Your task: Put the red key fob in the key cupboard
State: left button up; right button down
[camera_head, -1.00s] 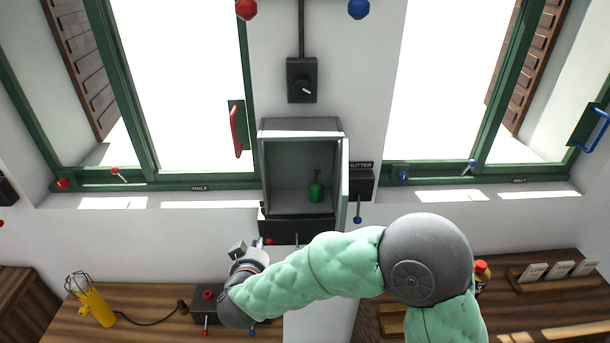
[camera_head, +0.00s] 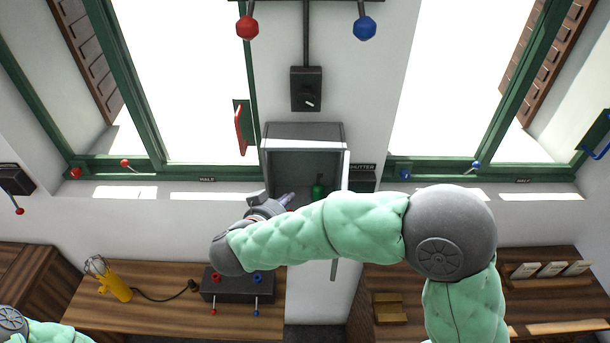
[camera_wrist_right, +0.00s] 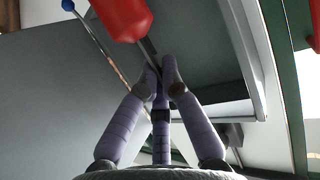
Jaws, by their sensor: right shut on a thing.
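The key cupboard (camera_head: 303,132) is a grey box on the wall between the two windows, open at the front. A green fob (camera_head: 319,189) is inside it, partly hidden by my right arm. My right gripper (camera_head: 288,198) is at the lower left of the cupboard's opening, its fingers partly hidden. In the right wrist view the purple fingers (camera_wrist_right: 160,75) are shut on a dark strip that joins the red key fob (camera_wrist_right: 122,16). The fob is cut by the top edge of that view and cannot be made out in the head view. My left gripper is out of view.
A dark rotary switch (camera_head: 306,88) is above the cupboard and a shutter box (camera_head: 362,182) is close to its right. Below is a wooden bench (camera_head: 150,322) with a yellow lamp (camera_head: 115,285) and a dark lever box (camera_head: 238,287).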

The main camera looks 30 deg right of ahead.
jog(key=w+d, duration=0.2)
jog(key=d, duration=0.1)
jog(key=w+d, duration=0.2)
jog(key=d, duration=0.1)
jog(key=w+d+p, duration=0.1)
jog(key=w+d, duration=0.2)
jog(key=shift+d, duration=0.4)
jog(key=shift+a+f, duration=0.1)
jog(key=shift+f, duration=0.65)
jog(key=shift+a, duration=0.1)
jog(key=shift+f, duration=0.15)
jog(key=c, duration=1.4)
grip_release()
